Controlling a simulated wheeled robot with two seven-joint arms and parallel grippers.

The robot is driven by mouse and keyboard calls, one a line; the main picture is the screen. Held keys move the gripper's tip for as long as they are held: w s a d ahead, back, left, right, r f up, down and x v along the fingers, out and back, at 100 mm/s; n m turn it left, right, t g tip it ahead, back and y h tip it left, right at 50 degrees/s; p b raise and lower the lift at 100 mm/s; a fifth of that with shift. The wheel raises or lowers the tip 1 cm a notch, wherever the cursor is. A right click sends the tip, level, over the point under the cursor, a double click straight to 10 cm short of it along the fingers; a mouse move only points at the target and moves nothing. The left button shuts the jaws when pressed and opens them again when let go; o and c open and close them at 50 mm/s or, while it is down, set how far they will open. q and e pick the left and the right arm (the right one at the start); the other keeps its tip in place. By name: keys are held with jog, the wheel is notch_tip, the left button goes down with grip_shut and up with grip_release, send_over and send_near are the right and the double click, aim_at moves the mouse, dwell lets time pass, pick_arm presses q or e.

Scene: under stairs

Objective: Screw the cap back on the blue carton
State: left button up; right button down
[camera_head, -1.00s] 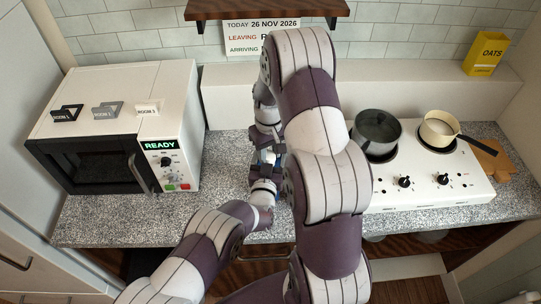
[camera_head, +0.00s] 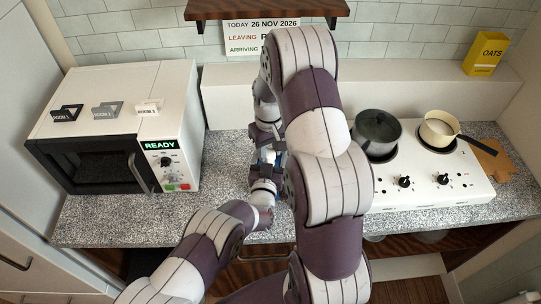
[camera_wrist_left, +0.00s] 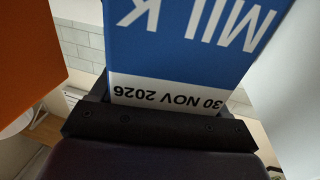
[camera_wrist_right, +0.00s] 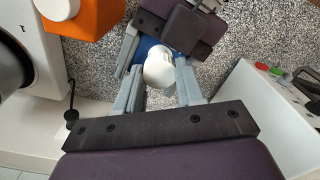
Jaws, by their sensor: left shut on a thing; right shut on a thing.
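The blue carton (camera_wrist_left: 185,45) fills the middle of the left wrist view, marked MILK and 30 NOV 2026. My left gripper (camera_head: 265,172) is shut on it above the counter. The right wrist view shows part of the blue carton (camera_wrist_right: 146,47) beside my left gripper (camera_wrist_right: 180,22). A white cap (camera_wrist_right: 160,70) sits between the fingers of my right gripper (camera_wrist_right: 159,82), which is shut on it. The cap is at the blue carton's top; I cannot tell whether it is seated or turned on the thread. In the head view my right arm hides most of this.
An orange carton (camera_wrist_right: 88,14) with a white cap stands close to the grippers. The microwave (camera_head: 120,125) is at the left. A white hob (camera_head: 430,170) with a dark pot (camera_head: 377,132) and a cream pan (camera_head: 438,128) is at the right. Speckled counter (camera_head: 110,222) is clear in front.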

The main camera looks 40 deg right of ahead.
pick_arm(q)
jog(key=shift+a+f, duration=0.1)
jog(key=shift+f, duration=0.2)
jog(key=o, duration=1.8)
jog(key=shift+o, duration=0.2)
jog(key=shift+r, duration=0.1)
pick_arm(e)
jog(key=shift+w+d, duration=0.1)
pick_arm(q)
jog(key=v, duration=1.1)
jog(key=shift+s+a, duration=0.25)
